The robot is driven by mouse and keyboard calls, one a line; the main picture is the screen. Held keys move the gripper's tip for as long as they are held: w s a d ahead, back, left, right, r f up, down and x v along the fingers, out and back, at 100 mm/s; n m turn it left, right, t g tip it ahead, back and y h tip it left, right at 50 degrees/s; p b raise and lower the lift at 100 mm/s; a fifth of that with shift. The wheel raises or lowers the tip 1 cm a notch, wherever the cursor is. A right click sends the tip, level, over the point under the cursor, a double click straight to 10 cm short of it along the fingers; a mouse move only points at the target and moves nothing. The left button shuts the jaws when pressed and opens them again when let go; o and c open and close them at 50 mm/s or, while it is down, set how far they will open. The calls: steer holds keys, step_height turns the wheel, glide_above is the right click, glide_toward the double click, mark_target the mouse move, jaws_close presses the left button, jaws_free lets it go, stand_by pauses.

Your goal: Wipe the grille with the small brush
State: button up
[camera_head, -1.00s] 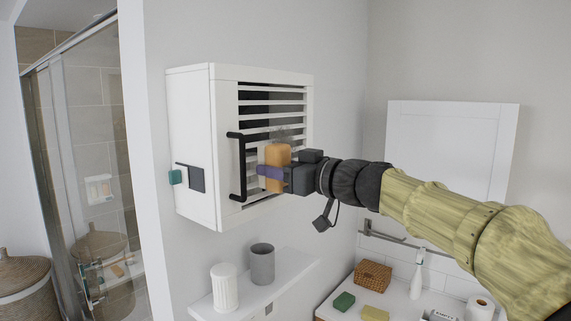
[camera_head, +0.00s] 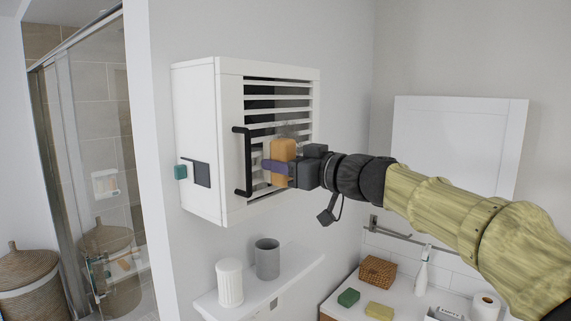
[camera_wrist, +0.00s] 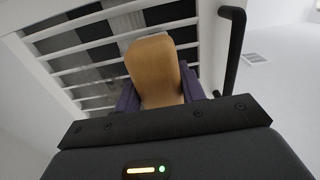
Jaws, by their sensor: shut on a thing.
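The grille (camera_head: 280,98) is the slatted front of a white wall-mounted box, with dark gaps between white slats. A grey smudge (camera_head: 290,130) shows on its middle slats, just above the brush. My gripper (camera_head: 279,167) is shut on the small brush (camera_head: 284,150), whose orange-tan wooden body stands up between the purple fingers, close in front of the lower slats. In the wrist view the brush (camera_wrist: 155,68) covers part of the grille (camera_wrist: 88,57). Its bristles are hidden, so I cannot tell whether they touch the slats.
A black bar handle (camera_head: 242,162) stands out from the box front, just left of my gripper; it also shows in the wrist view (camera_wrist: 233,50). Below, a shelf (camera_head: 290,278) holds a white ribbed cup (camera_head: 230,283) and a grey cup (camera_head: 267,260). A counter with small items lies lower right.

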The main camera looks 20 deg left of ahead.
steer(key=shift+s+a+r, duration=0.1)
steer(key=shift+a, duration=0.05)
steer(key=shift+a, duration=0.4)
steer(key=shift+w+d, duration=0.25)
steer(key=shift+w, duration=0.4)
steer(key=shift+w+d, duration=0.3)
steer(key=shift+w, duration=0.3)
steer(key=shift+w+d, duration=0.25)
steer(key=shift+w, duration=0.4)
steer(key=shift+w+d+p, duration=0.25)
steer(key=shift+w+d, duration=0.1)
steer(key=shift+w, duration=0.55)
steer(key=shift+w+d+p, duration=0.2)
steer(key=shift+w+d, duration=0.1)
steer(key=shift+w, duration=0.6)
